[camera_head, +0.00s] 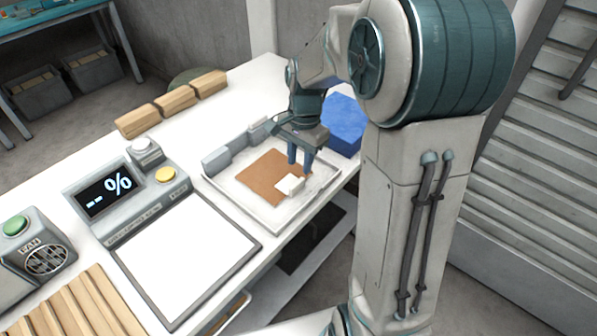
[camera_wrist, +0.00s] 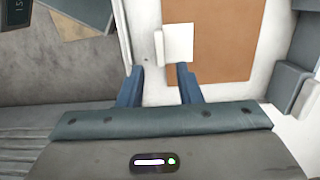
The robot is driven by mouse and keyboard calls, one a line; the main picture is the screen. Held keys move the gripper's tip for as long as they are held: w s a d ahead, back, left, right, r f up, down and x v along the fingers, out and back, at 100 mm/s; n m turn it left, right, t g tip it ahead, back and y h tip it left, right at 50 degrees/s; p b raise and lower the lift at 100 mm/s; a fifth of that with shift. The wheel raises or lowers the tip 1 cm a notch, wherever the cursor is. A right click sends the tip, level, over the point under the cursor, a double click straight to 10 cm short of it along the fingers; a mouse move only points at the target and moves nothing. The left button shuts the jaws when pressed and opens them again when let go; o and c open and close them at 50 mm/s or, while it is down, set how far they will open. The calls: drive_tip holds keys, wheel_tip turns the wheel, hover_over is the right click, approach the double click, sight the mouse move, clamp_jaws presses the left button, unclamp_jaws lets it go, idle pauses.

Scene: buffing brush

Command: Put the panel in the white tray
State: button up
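A flat brown panel (camera_head: 268,176) lies inside a shallow, white-rimmed tray (camera_head: 237,205) on the white table. It also shows in the wrist view (camera_wrist: 215,65). A small white block (camera_head: 290,185) rests at the panel's near right edge; the wrist view shows it as a white square (camera_wrist: 179,42) with a raised side strip. My gripper (camera_head: 299,168) hangs over the tray's right part, fingers pointing down, close to the block. In the wrist view its blue fingers (camera_wrist: 159,78) are apart with nothing gripped between them. Exact fingertip height is unclear.
Grey blocks (camera_head: 217,160) stand along the tray's far left edge. A blue block (camera_head: 344,122) is behind my gripper. A white pad (camera_head: 187,256) with a display (camera_head: 107,196) lies left. Wooden blocks (camera_head: 173,100) line the back edge. A green-button fan box (camera_head: 36,245) stands far left.

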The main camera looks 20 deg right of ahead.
wheel_tip(320, 180, up, 5)
drive_tip(key=s+r+n+t+h, duration=0.1)
drive_tip(key=s+n+t, duration=0.2)
drive_tip(key=s+n, duration=0.8)
drive_tip(key=shift+s+a, duration=0.35)
drive_tip(key=shift+s, duration=2.55)
